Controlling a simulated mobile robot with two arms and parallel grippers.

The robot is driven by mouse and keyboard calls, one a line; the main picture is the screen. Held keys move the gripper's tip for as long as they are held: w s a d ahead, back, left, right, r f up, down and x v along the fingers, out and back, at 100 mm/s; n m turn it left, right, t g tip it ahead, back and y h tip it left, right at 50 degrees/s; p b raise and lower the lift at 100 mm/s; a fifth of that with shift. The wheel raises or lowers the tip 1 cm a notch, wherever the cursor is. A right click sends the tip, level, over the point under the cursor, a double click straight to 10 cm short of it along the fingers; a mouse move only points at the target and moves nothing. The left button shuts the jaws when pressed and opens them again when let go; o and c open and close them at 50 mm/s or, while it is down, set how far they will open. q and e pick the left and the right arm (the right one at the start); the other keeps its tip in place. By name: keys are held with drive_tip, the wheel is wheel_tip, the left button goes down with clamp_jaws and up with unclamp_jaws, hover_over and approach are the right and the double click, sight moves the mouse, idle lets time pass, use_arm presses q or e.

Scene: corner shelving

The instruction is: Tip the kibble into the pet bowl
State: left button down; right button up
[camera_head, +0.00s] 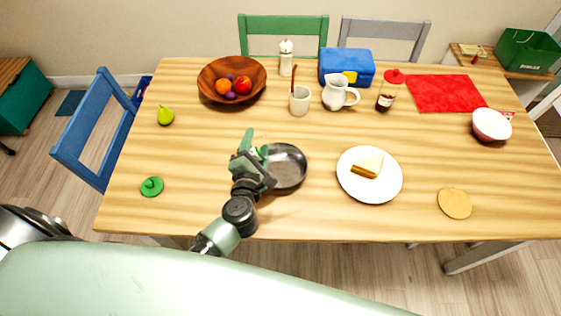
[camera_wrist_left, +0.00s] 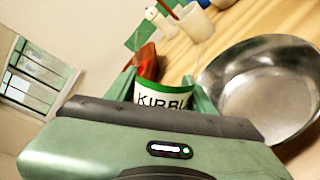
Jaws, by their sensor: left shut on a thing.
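The kibble tub (camera_wrist_left: 163,95) is white and green with partly visible lettering in the left wrist view. My left gripper (camera_wrist_left: 168,92) is shut on it. In the head view my left gripper (camera_head: 252,150) is above the table, at the left edge of a dark metal bowl (camera_head: 288,170), and mostly hides the tub (camera_head: 262,150). The bowl is round and shallow, and its visible inside looks empty. It also shows at the right of the left wrist view (camera_wrist_left: 262,88). I cannot tell how far the tub is tilted. My right gripper is not in view.
A white plate (camera_head: 352,186) with a sandwich stands right of the bowl. A green lid (camera_head: 152,188) lies at the left. A wooden fruit bowl (camera_head: 212,82), white cup (camera_head: 300,104), jug (camera_head: 335,94) and blue box (camera_head: 345,66) stand farther back. The table front is mostly clear.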

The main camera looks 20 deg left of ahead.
use_arm(q)
drive_tip(key=shift+m, duration=0.4)
drive_tip(key=shift+r+p, duration=0.3)
drive_tip(key=shift+p, duration=0.3)
drive_tip(key=shift+r+m+p, duration=0.2)
drive_tip(key=shift+m+p, duration=0.15)
drive_tip(key=shift+m, duration=0.25)
drive_tip(key=shift+w+d+f+m+g+y+p, duration=0.1)
drive_tip(key=shift+d+f+m+g+y+p, duration=0.15)
drive_tip(key=shift+m+y+p, duration=0.6)
drive_tip(key=shift+f+m+h+p, duration=0.25)
drive_tip(key=shift+f+p, duration=0.1)
drive_tip(key=shift+p, duration=0.15)
drive_tip(key=shift+f+m+p, duration=0.1)
drive_tip(key=shift+m+p, duration=0.2)
drive_tip(key=shift+w+d+r+m+g+y+p, duration=0.15)
drive_tip(key=shift+r+m+y+p, duration=0.15)
drive_tip(key=shift+p, duration=0.35)
drive_tip(key=shift+s+d+r+m+g+y+p, duration=0.15)
drive_tip(key=shift+m+p, duration=0.25)
drive_tip(key=shift+p, duration=0.2)
drive_tip(key=shift+w+d+f+m+p, duration=0.2)
drive_tip(key=shift+f+m+p, duration=0.15)
drive_tip(key=shift+m, duration=0.35)
idle(0.5)
drive_tip(key=shift+d+r+m+y+p, duration=0.1)
drive_tip(key=shift+d+m+y+p, duration=0.05)
drive_tip(key=shift+m+y+p, duration=0.2)
idle(1.5)
